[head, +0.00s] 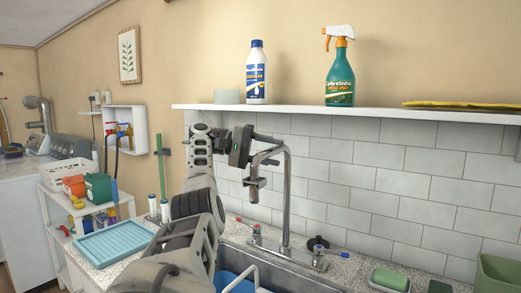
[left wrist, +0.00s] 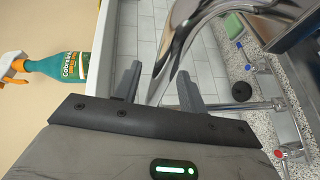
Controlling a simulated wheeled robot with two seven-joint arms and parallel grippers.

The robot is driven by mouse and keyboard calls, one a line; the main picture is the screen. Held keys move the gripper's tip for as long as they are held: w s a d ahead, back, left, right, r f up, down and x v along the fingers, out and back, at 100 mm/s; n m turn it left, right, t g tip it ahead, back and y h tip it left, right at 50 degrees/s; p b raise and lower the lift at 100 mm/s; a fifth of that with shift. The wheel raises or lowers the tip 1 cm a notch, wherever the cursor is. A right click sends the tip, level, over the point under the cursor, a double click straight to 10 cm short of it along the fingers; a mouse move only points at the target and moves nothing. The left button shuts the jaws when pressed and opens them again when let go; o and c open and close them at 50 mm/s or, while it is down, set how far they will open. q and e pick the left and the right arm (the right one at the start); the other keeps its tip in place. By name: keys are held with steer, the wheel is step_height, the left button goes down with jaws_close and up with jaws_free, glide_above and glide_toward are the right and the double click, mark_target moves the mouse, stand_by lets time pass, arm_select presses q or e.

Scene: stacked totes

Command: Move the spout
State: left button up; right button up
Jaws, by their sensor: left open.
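The chrome spout (head: 286,200) rises from the sink's back edge and bends over at the top toward the left, with its outlet hanging down. My left gripper (head: 268,146) is at the top bend of the spout, with its fingers pointing right. In the left wrist view the spout (left wrist: 182,40) runs through the gap between the open fingers of the left gripper (left wrist: 160,72). I cannot tell whether either finger touches it. My right gripper is not in view.
A white shelf (head: 350,111) above holds a white bottle (head: 256,75) and a green spray bottle (head: 340,78). Red and blue tap handles (head: 318,249) flank the spout's base. A blue rack (head: 115,241) lies left of the sink (head: 300,271). A tiled wall stands close behind.

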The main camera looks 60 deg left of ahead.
arm_select(q)
steer(key=shift+p+v, duration=0.7)
steer(key=shift+v, duration=1.95)
